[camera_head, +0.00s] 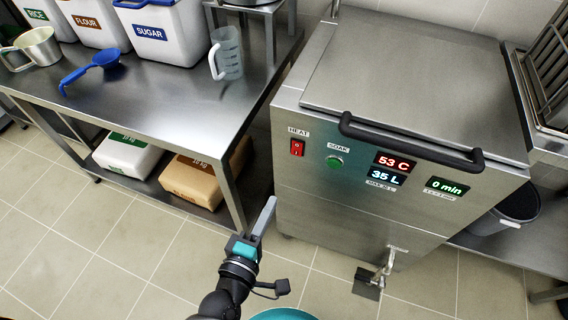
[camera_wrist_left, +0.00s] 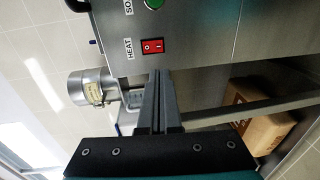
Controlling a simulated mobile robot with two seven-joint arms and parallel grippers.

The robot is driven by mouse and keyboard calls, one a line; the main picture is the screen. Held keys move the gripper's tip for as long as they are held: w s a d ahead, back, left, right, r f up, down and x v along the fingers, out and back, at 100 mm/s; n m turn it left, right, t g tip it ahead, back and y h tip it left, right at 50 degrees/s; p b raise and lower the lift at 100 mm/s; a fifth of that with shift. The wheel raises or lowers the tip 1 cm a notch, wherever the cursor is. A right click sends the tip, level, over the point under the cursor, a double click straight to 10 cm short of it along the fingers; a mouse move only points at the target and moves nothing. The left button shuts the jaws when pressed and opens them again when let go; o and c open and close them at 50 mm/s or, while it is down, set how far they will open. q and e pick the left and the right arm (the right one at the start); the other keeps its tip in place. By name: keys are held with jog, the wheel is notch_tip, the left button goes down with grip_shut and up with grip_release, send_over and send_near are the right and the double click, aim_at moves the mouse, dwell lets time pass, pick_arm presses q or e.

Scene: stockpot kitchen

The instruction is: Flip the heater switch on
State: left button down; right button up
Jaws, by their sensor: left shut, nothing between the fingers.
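The red heater switch (camera_head: 297,148) sits under the HEAT label on the front of the steel heater unit (camera_head: 330,210), at its upper left. In the left wrist view the red rocker switch (camera_wrist_left: 152,46) shows just beyond the fingertips. My left gripper (camera_head: 268,208) is shut and empty, in front of the unit and below the switch in the head view. In the left wrist view its closed fingers (camera_wrist_left: 160,75) point toward the switch, and a gap seems to remain. I cannot tell which way the rocker is set. My right gripper is not in view.
A green SOAK button (camera_head: 335,162) and lit displays (camera_head: 394,163) sit right of the switch. A black handle bar (camera_head: 410,142) crosses the lid's front. A steel table (camera_head: 150,97) with a measuring jug (camera_head: 228,55) stands left. A tap (camera_head: 388,262) sticks out low on the unit.

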pick_arm(q)
jog(key=b, duration=0.2)
send_near(296, 154)
jog(key=x, duration=0.5)
jog(key=shift+b+x, duration=0.45)
jog(key=shift+x, duration=0.45)
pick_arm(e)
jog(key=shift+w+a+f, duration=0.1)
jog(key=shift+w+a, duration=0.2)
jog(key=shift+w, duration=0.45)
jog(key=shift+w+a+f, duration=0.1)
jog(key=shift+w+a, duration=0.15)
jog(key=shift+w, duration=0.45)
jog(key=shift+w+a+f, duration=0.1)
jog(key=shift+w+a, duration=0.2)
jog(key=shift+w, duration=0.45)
pick_arm(q)
jog(key=shift+w+f+b, duration=0.15)
jog(key=shift+b, duration=0.7)
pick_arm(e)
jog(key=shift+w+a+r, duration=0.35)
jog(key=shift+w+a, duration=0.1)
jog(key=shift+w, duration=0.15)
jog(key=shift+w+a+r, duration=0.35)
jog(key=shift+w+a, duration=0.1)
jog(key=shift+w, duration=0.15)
